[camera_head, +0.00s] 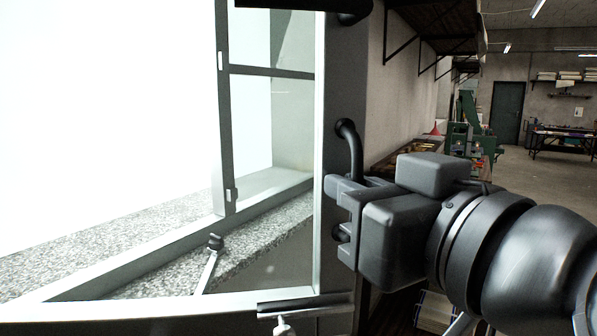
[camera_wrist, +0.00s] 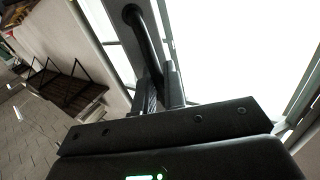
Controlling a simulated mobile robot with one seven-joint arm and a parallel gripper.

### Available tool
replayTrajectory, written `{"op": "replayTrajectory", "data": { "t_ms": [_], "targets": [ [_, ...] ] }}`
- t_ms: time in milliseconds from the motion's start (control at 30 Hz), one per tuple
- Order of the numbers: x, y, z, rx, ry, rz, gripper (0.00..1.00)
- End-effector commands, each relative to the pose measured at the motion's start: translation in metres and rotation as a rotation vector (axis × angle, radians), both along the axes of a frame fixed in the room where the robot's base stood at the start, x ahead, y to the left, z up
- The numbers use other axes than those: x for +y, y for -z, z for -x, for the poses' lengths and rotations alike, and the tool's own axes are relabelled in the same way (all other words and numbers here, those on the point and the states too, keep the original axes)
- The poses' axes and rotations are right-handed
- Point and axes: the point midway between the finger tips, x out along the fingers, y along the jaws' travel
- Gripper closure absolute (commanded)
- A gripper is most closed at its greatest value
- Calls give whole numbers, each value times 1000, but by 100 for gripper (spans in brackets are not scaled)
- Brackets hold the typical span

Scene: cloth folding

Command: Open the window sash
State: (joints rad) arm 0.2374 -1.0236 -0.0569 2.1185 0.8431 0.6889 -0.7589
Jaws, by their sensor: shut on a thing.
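The window sash has a wide grey stile (camera_head: 368,75) on its right side and a pale inner edge. A black curved handle (camera_head: 354,150) is fixed to this stile, and it also shows in the wrist view (camera_wrist: 146,38). My gripper (camera_head: 338,218) is shut on the handle, its fingers at the bar's lower half. In the wrist view the fingers (camera_wrist: 161,90) stand on either side of the handle's lower part. The fingers and gripper body hide the handle's lower end in part. I cannot tell how far the sash stands from its frame.
A fixed frame with a vertical post (camera_head: 224,130) stands beyond, with a speckled stone sill (camera_head: 130,250) and a thin metal stay (camera_head: 208,265). Wall shelves (camera_head: 430,25) and a green machine (camera_head: 470,125) are well behind.

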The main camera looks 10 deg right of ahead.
Motion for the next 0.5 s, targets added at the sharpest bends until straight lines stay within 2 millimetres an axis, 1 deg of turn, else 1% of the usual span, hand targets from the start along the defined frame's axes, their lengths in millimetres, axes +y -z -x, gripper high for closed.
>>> {"op": "replayTrajectory", "data": {
  "t_ms": [33, 200, 300, 500],
  "targets": [
    [1, 0, 9, -2, 1, 1, 100],
    [4, 0, 28, -2, 0, 3, 100],
    [5, -1, 34, -2, 1, 3, 100],
    [7, -1, 39, -1, 0, 2, 100]
  ]
}}
